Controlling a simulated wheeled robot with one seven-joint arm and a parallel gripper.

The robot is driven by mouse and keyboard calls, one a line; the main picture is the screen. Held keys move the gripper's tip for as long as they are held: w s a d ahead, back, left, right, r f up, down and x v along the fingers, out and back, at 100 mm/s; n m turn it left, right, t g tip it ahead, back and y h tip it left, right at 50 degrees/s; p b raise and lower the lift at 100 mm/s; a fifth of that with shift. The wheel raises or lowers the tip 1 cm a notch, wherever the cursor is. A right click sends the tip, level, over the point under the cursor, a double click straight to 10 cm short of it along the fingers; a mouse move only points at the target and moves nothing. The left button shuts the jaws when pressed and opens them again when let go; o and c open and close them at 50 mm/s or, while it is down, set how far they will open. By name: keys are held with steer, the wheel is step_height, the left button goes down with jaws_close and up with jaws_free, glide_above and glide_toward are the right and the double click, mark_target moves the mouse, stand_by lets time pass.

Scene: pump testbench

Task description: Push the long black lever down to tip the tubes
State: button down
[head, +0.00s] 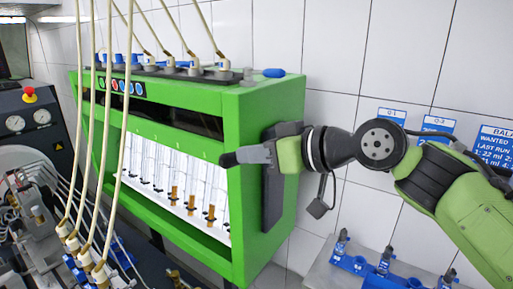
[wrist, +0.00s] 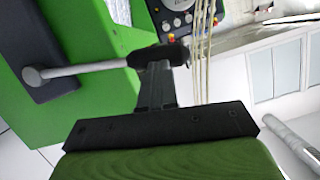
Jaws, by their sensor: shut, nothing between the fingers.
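The green test bench (head: 262,109) holds a row of clear upright tubes (head: 175,195), several with brown liquid low in them. In the wrist view the lever has a grey rod (wrist: 85,69) running from a dark plate on the bench's side to a black grip (wrist: 165,54). The rod stands roughly across the picture. My gripper (head: 240,156) is shut and empty, to the right of the bench. Its fingers (wrist: 156,75) reach to the black grip and overlap it in the wrist view; I cannot tell whether they touch. In the head view the rod is hidden behind my gripper.
Pale hoses (head: 125,130) hang in front of the bench's left part. A black panel with gauges (head: 30,125) and a red button stands at left. A grey tray with blue fittings (head: 375,275) lies at lower right. Blue sheets (head: 437,125) hang on the tiled wall.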

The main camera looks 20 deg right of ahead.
step_height(320, 180, down, 10)
steer(key=n+t+h+b, duration=0.1)
steer(key=n+b, duration=0.3)
steer(key=b, duration=0.9)
steer(key=shift+s+a+f+n+t+h, duration=0.15)
steer(key=shift+a+f+n+t+h, duration=0.15)
steer(key=shift+h, duration=0.2)
steer(key=shift+r, duration=0.2)
